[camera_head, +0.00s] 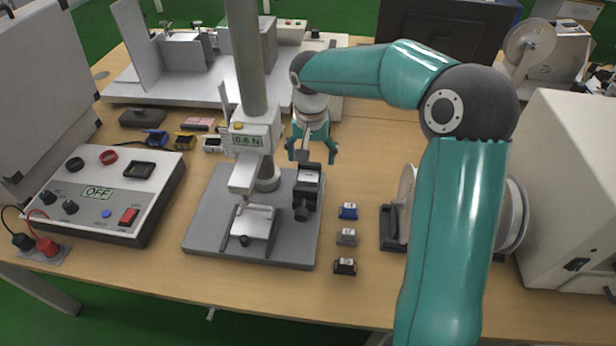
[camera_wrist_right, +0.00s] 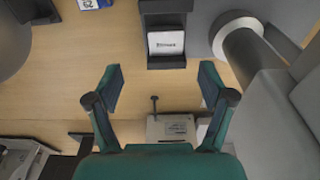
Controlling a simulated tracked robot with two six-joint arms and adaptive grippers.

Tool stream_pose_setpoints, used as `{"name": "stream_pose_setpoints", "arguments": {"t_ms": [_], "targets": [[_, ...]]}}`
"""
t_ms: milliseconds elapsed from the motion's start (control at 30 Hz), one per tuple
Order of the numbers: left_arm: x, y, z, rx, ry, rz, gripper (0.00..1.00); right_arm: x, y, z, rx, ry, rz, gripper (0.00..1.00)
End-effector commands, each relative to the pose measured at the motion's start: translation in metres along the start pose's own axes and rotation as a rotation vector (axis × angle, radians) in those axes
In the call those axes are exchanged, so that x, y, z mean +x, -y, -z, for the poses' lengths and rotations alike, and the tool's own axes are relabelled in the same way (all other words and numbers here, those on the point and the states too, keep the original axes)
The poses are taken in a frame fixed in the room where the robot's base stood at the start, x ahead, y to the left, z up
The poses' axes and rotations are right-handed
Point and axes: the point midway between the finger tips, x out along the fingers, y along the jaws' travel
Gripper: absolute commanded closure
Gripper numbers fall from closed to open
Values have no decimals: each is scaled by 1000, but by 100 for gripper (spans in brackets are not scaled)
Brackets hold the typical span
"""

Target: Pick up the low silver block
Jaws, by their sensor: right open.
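A small silver block (camera_head: 346,236) with a pale label lies on the wooden table right of the grey test-stand base. It is between a blue block (camera_head: 348,211) and a black block (camera_head: 344,266). My right gripper (camera_head: 312,153) is open and empty behind the black holder on the stand base, away from this row. In the right wrist view my right gripper (camera_wrist_right: 160,88) shows its two fingers spread over bare table. Part of the blue block (camera_wrist_right: 95,3) shows at the top edge there; I do not see the silver block in that view. My left gripper is not in view.
The black holder (camera_head: 302,200), with a pale labelled piece (camera_wrist_right: 166,43), stands on the stand base (camera_head: 210,225). The stand's column (camera_head: 247,60) rises left of my gripper. A control box (camera_head: 100,190) is at left. A black fixture (camera_head: 391,228) stands right of the blocks.

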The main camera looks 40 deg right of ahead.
Motion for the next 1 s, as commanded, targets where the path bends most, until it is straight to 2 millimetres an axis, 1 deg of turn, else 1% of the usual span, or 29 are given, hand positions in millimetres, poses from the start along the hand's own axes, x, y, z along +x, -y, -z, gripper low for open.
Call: {"name": "stream_pose_setpoints", "arguments": {"t_ms": [33, 100, 367, 600, 700, 967, 1000], "targets": [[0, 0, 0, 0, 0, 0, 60, 10, 1, 0, -2, 3, -3, 19], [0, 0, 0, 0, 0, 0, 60, 17, 2, 0, -3, 1, -1, 19], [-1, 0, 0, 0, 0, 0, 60, 33, 5, 0, -6, 2, -1, 19], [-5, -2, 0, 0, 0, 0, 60, 66, 12, 2, -7, 2, -1, 19], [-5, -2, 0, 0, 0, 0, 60, 75, 12, 3, -6, 1, 0, 19], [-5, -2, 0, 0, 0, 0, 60, 77, 12, 3, -7, 0, 1, 19], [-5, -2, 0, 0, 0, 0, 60, 77, 12, 3, -7, 0, 1, 24]]}}
